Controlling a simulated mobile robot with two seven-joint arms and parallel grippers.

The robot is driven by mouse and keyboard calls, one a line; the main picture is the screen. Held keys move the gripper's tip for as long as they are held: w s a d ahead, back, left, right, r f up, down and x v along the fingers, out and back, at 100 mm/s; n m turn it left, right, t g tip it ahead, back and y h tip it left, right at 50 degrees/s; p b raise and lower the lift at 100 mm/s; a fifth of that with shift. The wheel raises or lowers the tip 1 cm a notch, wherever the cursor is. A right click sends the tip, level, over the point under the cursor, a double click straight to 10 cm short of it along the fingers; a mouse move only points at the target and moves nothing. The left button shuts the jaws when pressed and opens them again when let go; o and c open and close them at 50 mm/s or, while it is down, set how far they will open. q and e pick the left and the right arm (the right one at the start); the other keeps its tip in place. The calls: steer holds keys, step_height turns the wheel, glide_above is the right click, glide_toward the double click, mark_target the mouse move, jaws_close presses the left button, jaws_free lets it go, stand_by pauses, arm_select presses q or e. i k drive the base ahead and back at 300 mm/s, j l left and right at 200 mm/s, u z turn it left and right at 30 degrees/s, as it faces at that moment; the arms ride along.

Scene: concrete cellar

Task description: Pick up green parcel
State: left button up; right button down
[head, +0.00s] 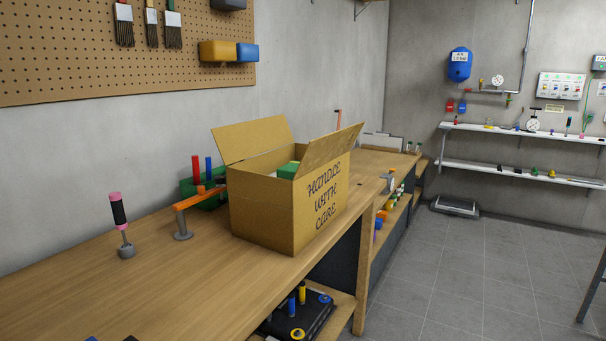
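A green item (288,170), which looks like the green parcel, shows just above the near rim inside an open cardboard box (262,209). Only a small part of it is visible; the box walls and a raised flap hide the rest. The box stands on the wooden workbench (176,282) near its front edge, flaps up, with "HANDLE WITH CARE" on its right side. Neither of my grippers is in the head view.
An orange-armed clamp (183,222) stands left of the box, and a pink-and-black handled tool (121,226) further left. A green bin (205,190) sits behind. A lower shelf holds a black case (300,318). The floor (465,265) at right is mostly clear.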

mark_target(288, 172)
steer(key=j, duration=0.15)
steer(key=i+l, duration=1.2)
steer(key=i, duration=0.2)
steer(key=i+l, duration=0.6)
steer(key=i+l+u, duration=0.3)
steer(key=i+l, duration=0.45)
steer(key=u, duration=1.5)
steer(key=i+l, duration=0.05)
steer(key=l, duration=0.05)
